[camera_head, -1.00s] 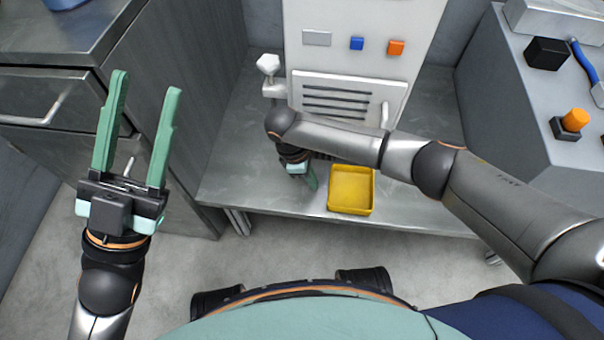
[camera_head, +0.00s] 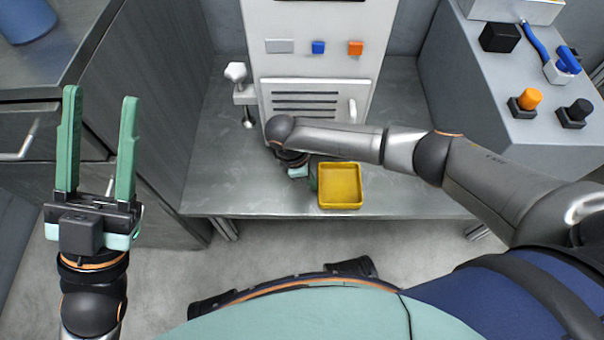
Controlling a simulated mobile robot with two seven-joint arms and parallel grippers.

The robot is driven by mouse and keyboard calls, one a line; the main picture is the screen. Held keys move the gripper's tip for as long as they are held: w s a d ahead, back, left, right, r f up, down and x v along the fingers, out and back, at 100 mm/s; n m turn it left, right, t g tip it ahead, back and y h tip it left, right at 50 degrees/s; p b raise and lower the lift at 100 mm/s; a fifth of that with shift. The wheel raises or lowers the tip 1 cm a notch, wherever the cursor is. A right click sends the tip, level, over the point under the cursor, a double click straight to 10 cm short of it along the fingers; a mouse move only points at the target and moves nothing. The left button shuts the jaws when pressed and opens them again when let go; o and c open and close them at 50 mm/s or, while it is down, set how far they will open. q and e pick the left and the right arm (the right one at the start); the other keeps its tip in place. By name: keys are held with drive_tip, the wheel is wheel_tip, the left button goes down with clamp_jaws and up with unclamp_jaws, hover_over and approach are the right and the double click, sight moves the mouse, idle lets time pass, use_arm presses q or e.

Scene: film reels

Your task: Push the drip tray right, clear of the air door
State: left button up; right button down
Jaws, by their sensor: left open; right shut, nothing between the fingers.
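The yellow drip tray (camera_head: 341,187) is a shallow square tray lying flat on the grey metal shelf, near its front edge. It is in front of the right part of the slatted air door (camera_head: 306,84), which is closed and has an upright handle (camera_head: 351,110) on its right. My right gripper (camera_head: 313,180) is low at the tray's left side, fingers shut and empty, seemingly touching its left wall; my forearm partly hides the gripper and the door's lower edge. My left gripper (camera_head: 99,98) is open and empty, raised at the left.
The metal shelf (camera_head: 415,185) is free to the right of the tray. A sloped console (camera_head: 520,130) with knobs stands at the right. A white clamp-like fitting (camera_head: 237,74) is left of the door. A drawer cabinet (camera_head: 145,100) stands at the left.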

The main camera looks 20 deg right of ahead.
sight(333, 188)
drive_tip(key=d+p, duration=0.2)
drive_tip(key=s+d, duration=0.1)
drive_tip(key=shift+s+d+r+p, duration=0.1)
drive_tip(key=shift+d+r+p, duration=0.2)
drive_tip(key=shift+p, duration=0.1)
drive_tip(key=shift+s+d+f, duration=0.1)
drive_tip(key=shift+d+f, duration=0.2)
drive_tip(key=shift+d, duration=0.2)
use_arm(q)
drive_tip(key=r, duration=0.5)
drive_tip(key=shift+s+a, duration=0.15)
drive_tip(key=shift+a, duration=0.2)
use_arm(e)
drive_tip(key=shift+a, duration=0.15)
